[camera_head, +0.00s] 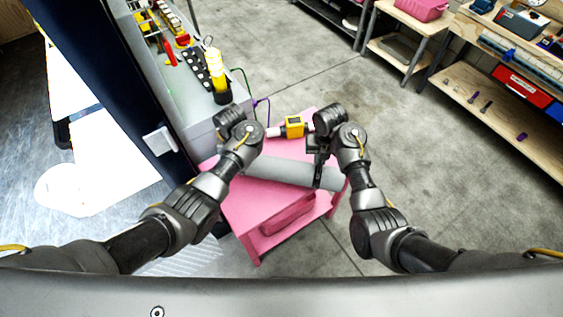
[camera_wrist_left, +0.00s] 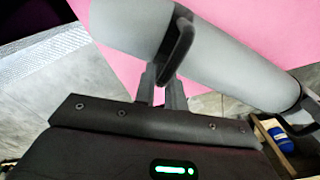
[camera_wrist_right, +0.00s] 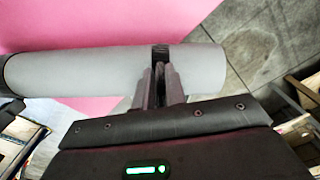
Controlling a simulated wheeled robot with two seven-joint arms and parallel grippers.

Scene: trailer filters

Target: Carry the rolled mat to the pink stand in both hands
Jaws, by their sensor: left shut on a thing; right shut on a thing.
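The rolled mat (camera_head: 285,172) is a grey cylinder lying crosswise over the pink stand (camera_head: 262,228) in the head view. Its right end reaches to the stand's right edge. I cannot tell whether it touches the stand's top. My right gripper (camera_head: 319,172) is shut on a dark strap near the mat's right end; the right wrist view shows the fingers (camera_wrist_right: 160,75) at the strap. My left gripper (camera_wrist_left: 172,75) is shut on a dark strap handle of the mat in the left wrist view. In the head view my left wrist hides that grip.
A yellow and black object (camera_head: 294,127) is at the stand's far side. A grey workbench (camera_head: 200,95) with tools and a yellow bottle (camera_head: 216,72) stands at the left. Wooden shelves (camera_head: 480,85) are at the right. The floor between is clear.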

